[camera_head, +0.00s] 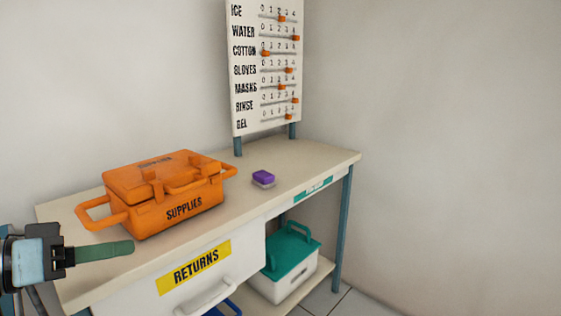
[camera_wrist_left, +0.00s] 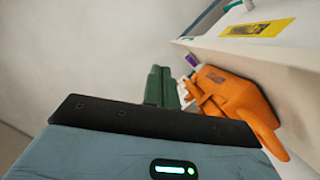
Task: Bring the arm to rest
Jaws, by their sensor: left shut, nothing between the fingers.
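My left gripper (camera_head: 104,251) comes in at the lower left of the head view, in front of the table's left end. Its green fingers are together with nothing between them. The fingers also show in the left wrist view (camera_wrist_left: 161,86), pressed side by side. In the head view the fingertips end just left of and in front of the orange supplies box (camera_head: 160,198), seemingly apart from it. My right gripper is in neither view.
The box stands closed on the table (camera_head: 305,166). A purple and white block (camera_head: 264,178) sits right of it. A slider board (camera_head: 265,75) stands at the back. A returns drawer (camera_head: 210,275) is under the tabletop. A teal-lidded cooler (camera_head: 290,255) is on the lower shelf.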

